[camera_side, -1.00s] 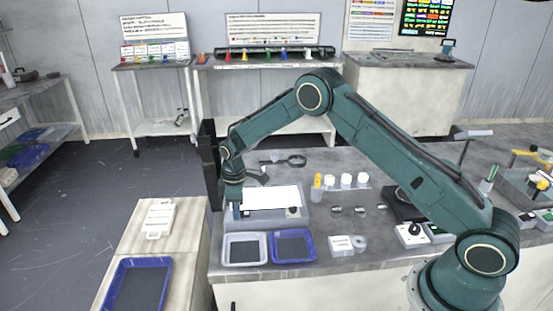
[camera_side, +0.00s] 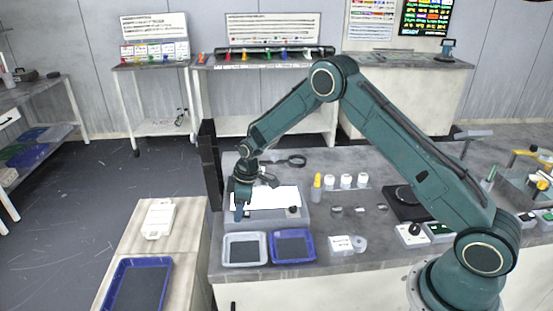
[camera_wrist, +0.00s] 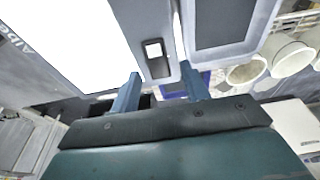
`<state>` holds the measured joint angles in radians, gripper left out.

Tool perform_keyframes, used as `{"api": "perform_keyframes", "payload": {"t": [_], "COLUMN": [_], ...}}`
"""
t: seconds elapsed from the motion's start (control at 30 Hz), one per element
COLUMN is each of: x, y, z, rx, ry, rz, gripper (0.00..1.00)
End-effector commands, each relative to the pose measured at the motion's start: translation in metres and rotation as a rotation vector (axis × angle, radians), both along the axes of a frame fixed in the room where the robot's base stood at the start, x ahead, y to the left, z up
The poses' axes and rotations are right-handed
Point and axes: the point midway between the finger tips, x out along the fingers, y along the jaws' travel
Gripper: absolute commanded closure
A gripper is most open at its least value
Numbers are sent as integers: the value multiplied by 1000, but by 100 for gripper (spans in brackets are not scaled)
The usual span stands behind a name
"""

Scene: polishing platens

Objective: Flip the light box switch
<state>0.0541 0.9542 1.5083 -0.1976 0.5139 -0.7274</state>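The light box (camera_side: 272,198) lies on the bench with its white panel glowing; the panel also fills the upper left of the wrist view (camera_wrist: 70,40). A small dark switch with a white square face (camera_wrist: 156,58) is on the box's frame beside the panel. A dark knob-like part shows at the box's front right corner (camera_side: 293,211) in the side view. My gripper (camera_side: 240,214) is over the left part of the box. In the wrist view my gripper (camera_wrist: 160,88) has its two blue fingers apart with nothing between them, and the switch appears beyond the gap. Contact cannot be told.
A white tray (camera_side: 227,249) and a blue tray (camera_side: 309,247) sit in front of the box. A yellow-topped bottle (camera_side: 317,188) and white jars (camera_side: 346,181) stand to its right.

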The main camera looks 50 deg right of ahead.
Motion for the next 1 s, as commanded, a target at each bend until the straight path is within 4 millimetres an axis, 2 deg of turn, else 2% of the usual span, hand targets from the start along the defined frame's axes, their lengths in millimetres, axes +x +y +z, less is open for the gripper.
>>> {"api": "perform_keyframes", "payload": {"t": [0.27, 0.47, 0.67, 1.0], "x": [0, -1, -4, -13], "y": [0, -1, -5, -13], "z": [1, 8, 28, 81], "rx": [0, -1, -1, 0], "ry": [0, -1, -1, -3], "rz": [0, 0, 0, 0], "gripper": [55, 55, 55, 55]}}
